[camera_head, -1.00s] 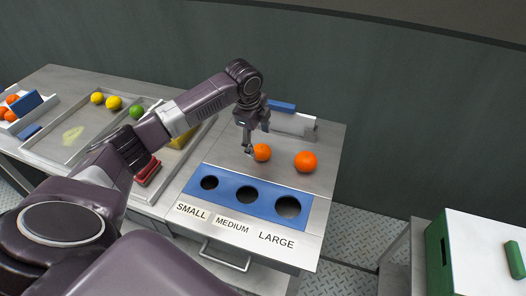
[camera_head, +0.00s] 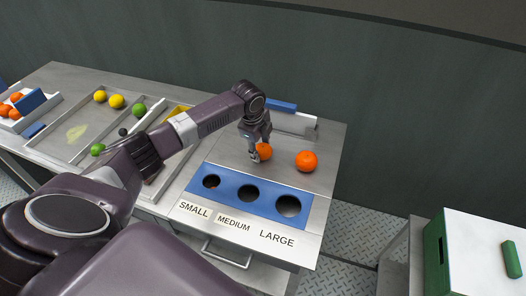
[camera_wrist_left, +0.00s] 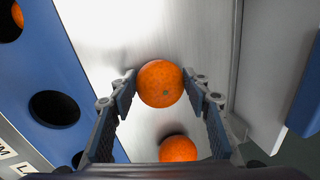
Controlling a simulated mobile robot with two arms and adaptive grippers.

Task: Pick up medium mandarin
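An orange mandarin (camera_head: 264,151) sits on the metal top behind the blue panel; it also shows in the left wrist view (camera_wrist_left: 160,84). My left gripper (camera_head: 257,157) is down at this mandarin. In the left wrist view its fingers (camera_wrist_left: 160,80) stand open, one on each side of the fruit, with their tips very close to it. I cannot see a firm grip. A second, larger-looking mandarin (camera_head: 306,161) lies to the right, apart from the gripper; it is partly hidden in the wrist view (camera_wrist_left: 178,149). My right gripper is not in view.
The blue panel (camera_head: 230,184) has three holes labelled small, medium and large. Orange fruit (camera_wrist_left: 14,17) shows in one hole in the wrist view. A white bracket (camera_head: 294,122) stands behind. Trays with yellow and green fruit (camera_head: 117,101) lie left. A green-sided white box (camera_head: 470,245) stands right.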

